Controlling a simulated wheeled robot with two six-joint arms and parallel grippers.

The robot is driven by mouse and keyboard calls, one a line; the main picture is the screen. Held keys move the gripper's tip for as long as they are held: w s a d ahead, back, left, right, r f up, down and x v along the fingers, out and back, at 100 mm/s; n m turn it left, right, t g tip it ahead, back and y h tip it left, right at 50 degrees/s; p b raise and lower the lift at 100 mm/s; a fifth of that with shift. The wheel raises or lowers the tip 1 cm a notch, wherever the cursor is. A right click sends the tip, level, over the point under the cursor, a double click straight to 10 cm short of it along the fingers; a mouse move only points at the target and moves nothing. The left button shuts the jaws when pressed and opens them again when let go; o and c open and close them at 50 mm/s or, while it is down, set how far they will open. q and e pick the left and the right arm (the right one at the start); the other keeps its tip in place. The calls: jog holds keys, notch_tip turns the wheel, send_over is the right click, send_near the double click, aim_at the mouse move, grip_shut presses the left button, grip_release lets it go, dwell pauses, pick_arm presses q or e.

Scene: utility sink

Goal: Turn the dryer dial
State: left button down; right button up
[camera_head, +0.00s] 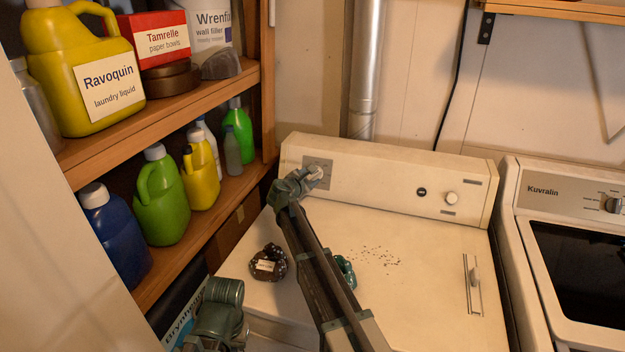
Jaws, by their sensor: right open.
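The white dryer (420,260) stands in the middle, with a raised control panel along its back. A round pale dial (317,171) sits on a grey plate at the panel's left end. My right gripper (307,178) is open and right at this dial, partly covering it. I cannot tell whether its fingers touch the dial.
A wooden shelf (200,97) with several bottles stands close on the left. A dark round object (268,262) with a label and a green object (345,271) lie on the dryer top, with dark specks nearby. A washer (530,205) adjoins on the right.

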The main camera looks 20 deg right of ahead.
jog(key=shift+x, duration=0.8)
grip_shut()
